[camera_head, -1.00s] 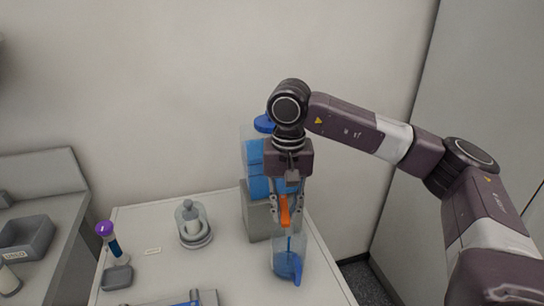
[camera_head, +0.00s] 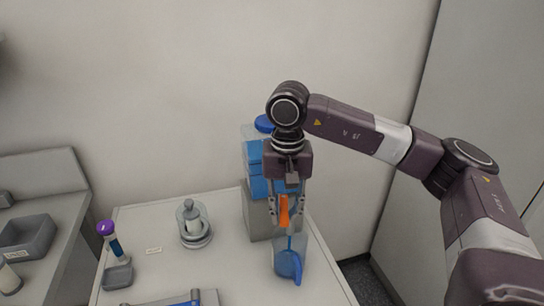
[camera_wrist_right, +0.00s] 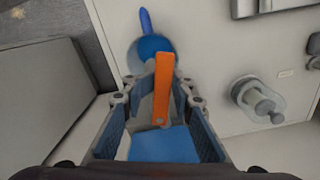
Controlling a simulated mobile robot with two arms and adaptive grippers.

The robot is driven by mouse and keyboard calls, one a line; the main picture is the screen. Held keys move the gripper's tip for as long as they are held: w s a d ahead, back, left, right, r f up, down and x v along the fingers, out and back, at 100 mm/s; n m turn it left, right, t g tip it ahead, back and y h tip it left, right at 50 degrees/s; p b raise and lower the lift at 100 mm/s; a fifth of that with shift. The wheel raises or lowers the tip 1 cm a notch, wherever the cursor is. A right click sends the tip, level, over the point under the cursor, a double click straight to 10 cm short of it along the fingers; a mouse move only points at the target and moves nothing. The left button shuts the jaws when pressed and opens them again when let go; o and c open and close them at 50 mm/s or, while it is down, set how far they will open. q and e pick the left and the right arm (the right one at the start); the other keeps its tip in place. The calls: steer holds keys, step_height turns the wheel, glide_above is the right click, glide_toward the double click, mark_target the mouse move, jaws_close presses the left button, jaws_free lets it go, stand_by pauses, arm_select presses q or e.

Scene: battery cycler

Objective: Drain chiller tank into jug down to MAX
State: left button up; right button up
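The chiller tank (camera_head: 252,157), clear with blue liquid and a blue cap, stands on a grey block at the back right of the table. An orange valve lever (camera_head: 284,211) is at its front; it also shows in the wrist view (camera_wrist_right: 162,88). My right gripper (camera_head: 286,220) points down with its fingers apart on either side of the lever, with gaps visible in the wrist view. The clear jug (camera_head: 288,265) with a blue handle stands below and holds blue liquid. A thin blue stream (camera_head: 290,241) shows above it. The MAX mark cannot be made out. My left gripper is not in view.
A clear-and-grey cylindrical device (camera_head: 194,222) stands left of the tank. A purple-capped tube (camera_head: 109,238) and small grey tray (camera_head: 118,276) are at the table's left. A grey bin (camera_head: 28,236) sits on the left counter. The table's middle is mostly clear.

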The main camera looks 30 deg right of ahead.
steer(key=shift+a+f, duration=0.1)
steer(key=shift+a, duration=0.05)
steer(key=m, duration=0.2)
steer(key=w+a+m, duration=0.1)
steer(key=w+m, duration=0.1)
steer(key=m, duration=0.1)
steer(key=shift+a+m, duration=0.3)
steer(key=shift+a, duration=0.05)
steer(key=shift+m, duration=0.4)
stand_by(2.9)
steer(key=shift+w+a+m, duration=0.1)
steer(key=shift+w+m, duration=0.2)
steer(key=shift+m, duration=0.4)
steer(key=shift+w+a+m, duration=0.1)
steer(key=shift+w+m, duration=0.2)
steer(key=shift+m, duration=0.4)
stand_by(1.6)
